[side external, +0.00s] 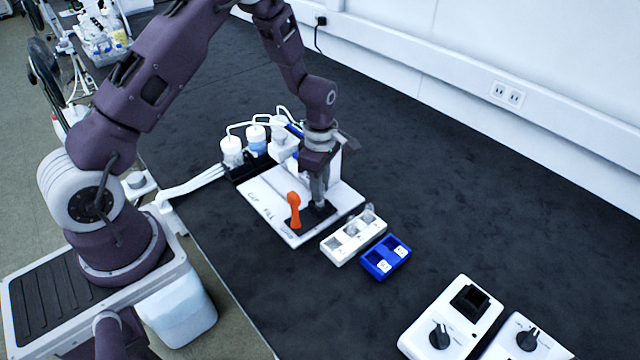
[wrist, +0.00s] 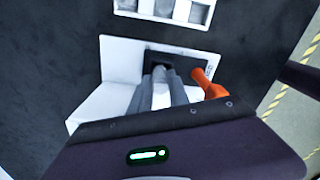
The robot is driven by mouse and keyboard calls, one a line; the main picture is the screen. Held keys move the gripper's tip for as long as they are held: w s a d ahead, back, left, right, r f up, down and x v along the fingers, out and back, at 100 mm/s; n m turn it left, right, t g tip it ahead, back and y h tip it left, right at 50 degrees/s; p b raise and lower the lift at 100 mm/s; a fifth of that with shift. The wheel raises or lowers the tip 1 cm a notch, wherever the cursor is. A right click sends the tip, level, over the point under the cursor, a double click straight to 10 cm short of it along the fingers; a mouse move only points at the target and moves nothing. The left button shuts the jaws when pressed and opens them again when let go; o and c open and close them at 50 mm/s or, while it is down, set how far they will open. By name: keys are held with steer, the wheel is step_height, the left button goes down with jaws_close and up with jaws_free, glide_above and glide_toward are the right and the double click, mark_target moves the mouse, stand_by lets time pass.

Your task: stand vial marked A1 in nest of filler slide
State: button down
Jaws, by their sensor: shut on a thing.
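My gripper (side external: 318,203) points down over the black filler slide (side external: 303,222) on the white filler base. In the wrist view my gripper (wrist: 161,72) is shut on a pale vial (wrist: 161,96), mostly hidden between the fingers. Its A1 mark cannot be read. The fingertips are at the dark nest block of the slide (wrist: 190,64). Whether the vial's bottom touches the nest cannot be seen. An orange handle (side external: 294,208) stands on the slide beside my gripper; it also shows in the wrist view (wrist: 207,85).
A white rack (side external: 340,258) holding clear vials stands in front of the filler base, with a blue tray (side external: 372,270) holding white pieces beside it. White-capped bottles (side external: 232,150) with tubing stand behind. Two white knobbed devices (side external: 445,325) sit front right. Dark tabletop is clear to the right.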

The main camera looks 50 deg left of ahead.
steer(key=shift+f, duration=0.85)
steer(key=c, duration=1.2)
jaws_free()
steer(key=shift+o, duration=0.2)
steer(key=shift+r, duration=0.1)
steer(key=shift+r, duration=3.95)
